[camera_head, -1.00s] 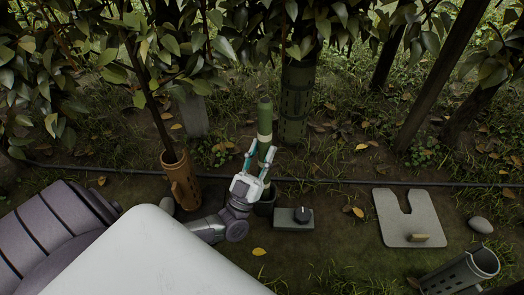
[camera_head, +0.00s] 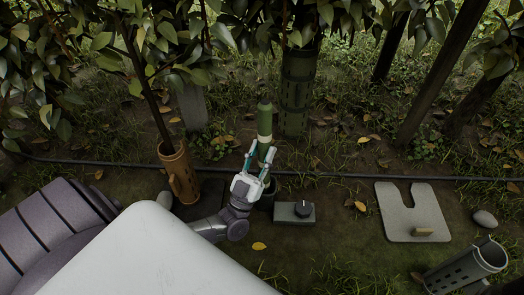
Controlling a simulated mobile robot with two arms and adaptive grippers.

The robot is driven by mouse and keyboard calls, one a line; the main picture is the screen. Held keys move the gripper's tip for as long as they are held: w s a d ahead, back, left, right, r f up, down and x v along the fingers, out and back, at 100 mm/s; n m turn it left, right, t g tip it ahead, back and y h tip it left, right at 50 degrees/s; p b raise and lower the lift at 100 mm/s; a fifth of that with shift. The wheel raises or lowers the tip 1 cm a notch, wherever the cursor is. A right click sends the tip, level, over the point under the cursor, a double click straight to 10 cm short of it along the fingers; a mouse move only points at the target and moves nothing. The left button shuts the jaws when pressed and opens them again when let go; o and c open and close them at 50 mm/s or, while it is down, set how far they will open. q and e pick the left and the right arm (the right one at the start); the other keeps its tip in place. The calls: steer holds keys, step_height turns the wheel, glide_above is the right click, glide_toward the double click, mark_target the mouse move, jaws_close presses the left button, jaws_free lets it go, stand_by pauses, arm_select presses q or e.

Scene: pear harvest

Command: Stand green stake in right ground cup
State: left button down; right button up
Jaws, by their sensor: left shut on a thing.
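The green stake (camera_head: 265,122), with a pale band around it, stands about upright. My left gripper (camera_head: 259,157) is shut on it below the band. The stake's lower end is hidden behind the gripper. A dark ground cup (camera_head: 266,202) shows partly just below and behind the gripper, in line with the stake. I cannot tell whether the stake's foot is inside the cup or above it. My right gripper is not in view.
A brown slotted tube (camera_head: 180,178) around a thin trunk stands left of the gripper. A grey box with a dark knob (camera_head: 294,215) sits right of the cup. A notched plate (camera_head: 409,211) and a grey perforated tube (camera_head: 466,268) lie farther right. A black hose (camera_head: 340,175) runs behind.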

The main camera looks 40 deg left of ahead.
arm_select(q)
steer(key=c, duration=0.7)
jaws_free()
steer(key=v, duration=0.7)
steer(key=shift+s+r+b, duration=0.4)
steer(key=shift+b, duration=0.05)
